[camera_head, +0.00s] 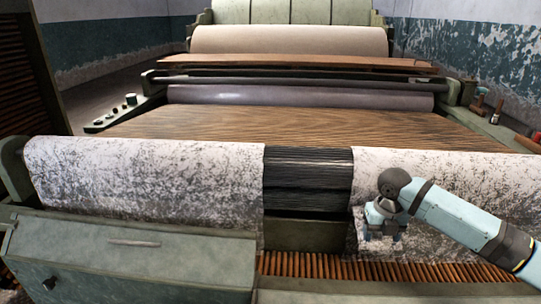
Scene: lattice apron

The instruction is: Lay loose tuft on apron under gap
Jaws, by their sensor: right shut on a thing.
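A speckled grey-white fleece wraps the front roller in two parts, a left part (145,185) and a right part (470,180). Between them is a gap (308,180) showing the dark ribbed roller. Below the gap lies the apron (310,265) of brown slats, bare there. My right gripper (381,236) is right of the gap, in front of the right fleece, pointing down. It is shut on speckled fibre, the loose tuft (362,246), which blends with the fleece behind, so its outline is unclear. My left gripper is not in view.
A green metal box (130,255) with a handle stands at the front left, beside the apron. A green crossbar (305,235) runs between roller and apron below the gap. Behind are a wooden-looking bed (300,128) and more rollers.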

